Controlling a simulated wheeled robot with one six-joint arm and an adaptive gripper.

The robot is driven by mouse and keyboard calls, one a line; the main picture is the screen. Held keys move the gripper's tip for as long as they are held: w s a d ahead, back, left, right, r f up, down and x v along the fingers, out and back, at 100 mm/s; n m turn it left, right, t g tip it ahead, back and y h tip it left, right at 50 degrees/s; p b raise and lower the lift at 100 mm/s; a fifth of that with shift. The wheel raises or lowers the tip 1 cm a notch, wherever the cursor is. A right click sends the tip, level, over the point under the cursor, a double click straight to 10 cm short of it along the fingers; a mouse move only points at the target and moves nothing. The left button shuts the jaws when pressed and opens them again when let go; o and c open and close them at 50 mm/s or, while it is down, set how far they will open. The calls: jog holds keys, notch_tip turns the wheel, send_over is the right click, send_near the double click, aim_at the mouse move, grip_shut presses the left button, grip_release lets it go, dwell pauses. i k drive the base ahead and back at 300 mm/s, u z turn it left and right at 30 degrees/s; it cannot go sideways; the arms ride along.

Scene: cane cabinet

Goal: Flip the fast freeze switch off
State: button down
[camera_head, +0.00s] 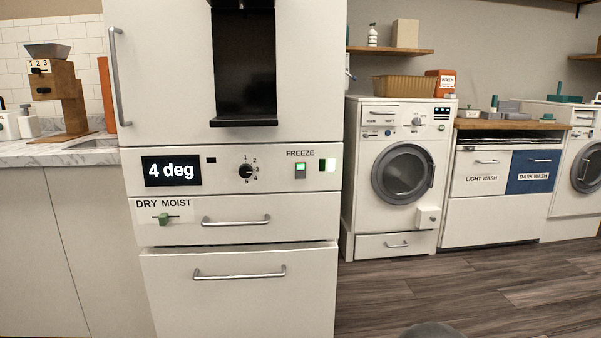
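A small switch (300,171) sits on the white fridge's control panel (220,182), under the label FREEZE. It has a grey frame and a lit green face. Its rocker position is too small to tell. To its right is a small dark and pale element (327,165) with a green edge. My gripper is not in view, and nothing covers the switch.
Drawer handles (236,222) stick out below. A washing machine (403,175) stands to the right. Wooden floor (480,290) is clear in front of it.

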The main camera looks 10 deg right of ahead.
aim_at(299, 167)
jog(key=k, duration=0.5)
jog(key=u, duration=1.6)
jog(key=i, duration=1.35)
jog(key=z, duration=1.8)
